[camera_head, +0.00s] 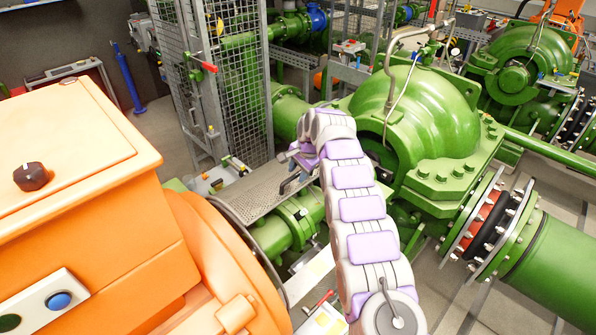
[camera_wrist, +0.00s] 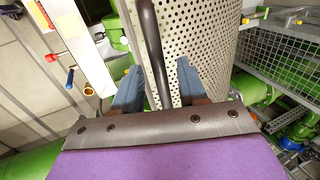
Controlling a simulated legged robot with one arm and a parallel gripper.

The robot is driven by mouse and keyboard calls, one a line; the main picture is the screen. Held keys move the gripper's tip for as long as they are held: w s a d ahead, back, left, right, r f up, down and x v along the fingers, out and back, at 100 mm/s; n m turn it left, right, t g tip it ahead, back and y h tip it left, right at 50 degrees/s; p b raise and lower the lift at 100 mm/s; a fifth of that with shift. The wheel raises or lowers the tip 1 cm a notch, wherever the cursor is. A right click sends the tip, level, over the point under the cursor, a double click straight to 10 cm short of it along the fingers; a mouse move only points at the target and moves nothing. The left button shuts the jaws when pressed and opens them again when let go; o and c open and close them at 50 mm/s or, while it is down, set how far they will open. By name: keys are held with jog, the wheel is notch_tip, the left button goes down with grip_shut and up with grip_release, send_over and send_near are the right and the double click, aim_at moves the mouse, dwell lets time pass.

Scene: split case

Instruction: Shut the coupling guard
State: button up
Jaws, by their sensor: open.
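The coupling guard (camera_head: 240,196) is a grey perforated metal sheet between the orange motor and the green pump. Green coupling parts (camera_head: 285,232) show uncovered on its near side. In the wrist view the guard's perforated face (camera_wrist: 205,42) fills the upper middle, with a dark bar-like handle (camera_wrist: 150,35) running along it. My gripper (camera_head: 291,181) is at the guard's pump-side end. In the wrist view my gripper (camera_wrist: 157,82) has its two blue-grey fingers apart, with the handle's lower end between them. I cannot tell whether either finger touches the handle.
The orange motor (camera_head: 75,170) stands close at left, and the green pump (camera_head: 425,120) at right. A wire mesh cage (camera_head: 240,80) rises behind the guard. Small valves with red and blue handles (camera_wrist: 70,78) are at left in the wrist view.

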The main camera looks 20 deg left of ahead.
grip_shut()
dwell(0.5)
jog(key=shift+s+d+f+b, duration=0.3)
jog(key=shift+d+b, duration=0.1)
jog(key=shift+b, duration=0.45)
